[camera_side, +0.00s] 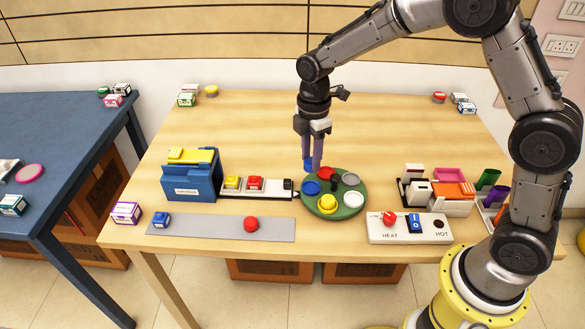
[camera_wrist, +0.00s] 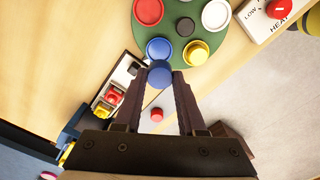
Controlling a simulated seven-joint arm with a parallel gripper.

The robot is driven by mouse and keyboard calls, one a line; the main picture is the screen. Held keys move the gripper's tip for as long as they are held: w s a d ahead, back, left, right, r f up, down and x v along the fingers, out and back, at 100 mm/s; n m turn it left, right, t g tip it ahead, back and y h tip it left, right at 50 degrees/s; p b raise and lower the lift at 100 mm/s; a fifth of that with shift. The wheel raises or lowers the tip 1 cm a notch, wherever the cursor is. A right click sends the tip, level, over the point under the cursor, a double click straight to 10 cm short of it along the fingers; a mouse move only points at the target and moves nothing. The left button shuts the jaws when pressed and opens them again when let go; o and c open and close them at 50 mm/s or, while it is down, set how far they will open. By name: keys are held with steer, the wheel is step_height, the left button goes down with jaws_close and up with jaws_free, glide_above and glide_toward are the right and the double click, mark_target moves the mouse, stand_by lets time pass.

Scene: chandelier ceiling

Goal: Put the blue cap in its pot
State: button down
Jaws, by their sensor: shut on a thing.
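My gripper (camera_side: 314,167) points down and is shut on the blue cap (camera_side: 308,165). The cap also shows between the fingertips in the wrist view (camera_wrist: 160,77). The blue pot (camera_side: 311,187) is a round dish at the left edge of the green round tray (camera_side: 343,215). In the side view the cap is above the pot's rim area. In the wrist view the cap overlaps the near edge of the blue pot (camera_wrist: 158,47); the exact gap between them is hard to tell.
The tray also carries a red pot (camera_side: 325,173), a grey one (camera_side: 351,180), a white one (camera_side: 353,199), a yellow one (camera_side: 327,204) with a raised top, and a black piece (camera_side: 334,183). A heat switch panel (camera_side: 408,231) stands right; a blue box (camera_side: 190,182) stands left.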

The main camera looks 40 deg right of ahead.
steer(key=shift+d+f, duration=0.2)
steer(key=shift+d, duration=0.2)
steer(key=shift+f, duration=2.25)
steer(key=shift+f, duration=1.1)
stand_by(0.4)
jaws_free()
stand_by(0.6)
steer(key=shift+r, duration=0.1)
steer(key=shift+r, duration=3.7)
